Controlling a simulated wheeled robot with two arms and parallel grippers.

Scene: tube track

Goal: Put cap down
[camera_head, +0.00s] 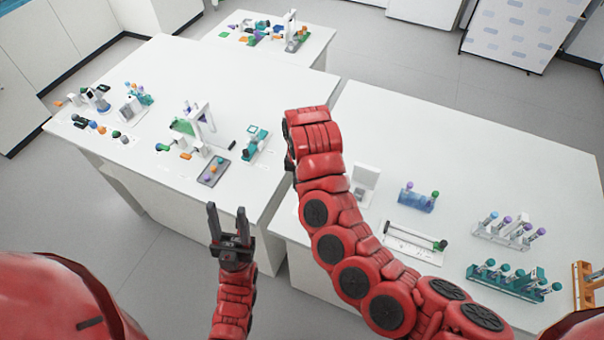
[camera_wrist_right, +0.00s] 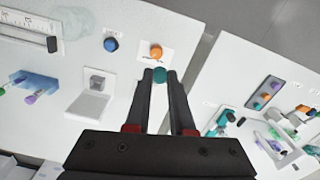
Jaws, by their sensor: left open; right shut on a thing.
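In the right wrist view my right gripper (camera_wrist_right: 160,84) is shut on a small round teal cap (camera_wrist_right: 159,74), held between its fingertips. The fingers point towards a white card on the table with an orange cap (camera_wrist_right: 156,51) on it. I cannot tell how high the teal cap is above the table. A blue cap (camera_wrist_right: 111,44) lies to the left on a pale patch. In the head view my right arm hides the right gripper and these caps. My left gripper (camera_head: 229,222) is open and empty, in front of the tables.
The right table (camera_head: 480,150) bears a blue rack (camera_head: 418,201), a grey rack (camera_head: 505,233), a teal rack (camera_head: 512,284) and a white holder with a tube (camera_head: 412,238). The left table (camera_head: 170,60) holds a dark tray (camera_head: 213,172) and several devices. A gap separates the two tables.

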